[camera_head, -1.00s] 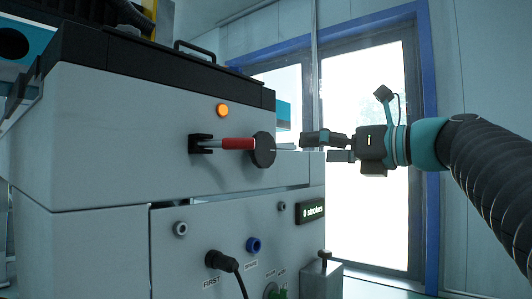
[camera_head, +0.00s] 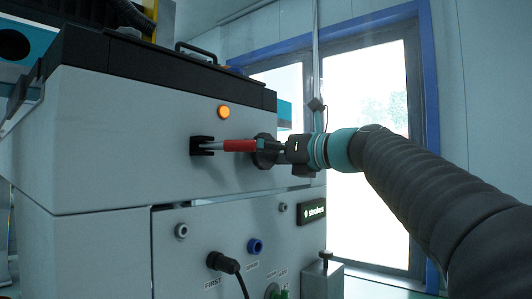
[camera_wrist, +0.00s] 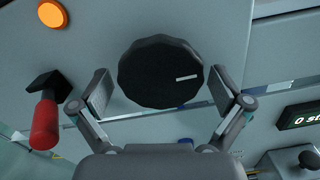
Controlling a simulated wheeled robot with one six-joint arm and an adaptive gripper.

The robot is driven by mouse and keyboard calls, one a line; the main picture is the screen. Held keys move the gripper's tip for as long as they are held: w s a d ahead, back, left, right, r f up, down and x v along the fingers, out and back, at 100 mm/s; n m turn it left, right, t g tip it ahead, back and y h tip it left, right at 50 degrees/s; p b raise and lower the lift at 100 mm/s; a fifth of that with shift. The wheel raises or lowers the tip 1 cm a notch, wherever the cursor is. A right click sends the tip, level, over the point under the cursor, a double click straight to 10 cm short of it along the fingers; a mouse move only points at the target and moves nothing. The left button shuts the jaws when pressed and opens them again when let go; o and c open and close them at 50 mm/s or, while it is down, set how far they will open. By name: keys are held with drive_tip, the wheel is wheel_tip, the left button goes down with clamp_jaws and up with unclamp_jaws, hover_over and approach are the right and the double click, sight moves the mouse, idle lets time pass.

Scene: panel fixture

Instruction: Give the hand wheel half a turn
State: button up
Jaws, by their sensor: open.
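The hand wheel (camera_wrist: 160,72) is a dark, scalloped disc with a white line on its face, at the right of its centre in the wrist view. In the head view the wheel (camera_head: 264,151) is partly hidden by my gripper (camera_head: 277,151). In the wrist view my gripper (camera_wrist: 163,95) is open, with one finger on each side of the wheel. Small gaps show between the pads and the rim, so I see no grip on it.
A red-handled lever (camera_head: 230,145) sticks out just left of the wheel; it also shows in the wrist view (camera_wrist: 45,122). An orange lamp (camera_head: 223,112) is above. A counter display (camera_head: 312,211), a plugged cable (camera_head: 222,261) and a small knob post (camera_head: 324,262) are below.

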drive_tip(key=c, duration=1.1)
drive_tip(key=shift+n, duration=0.3)
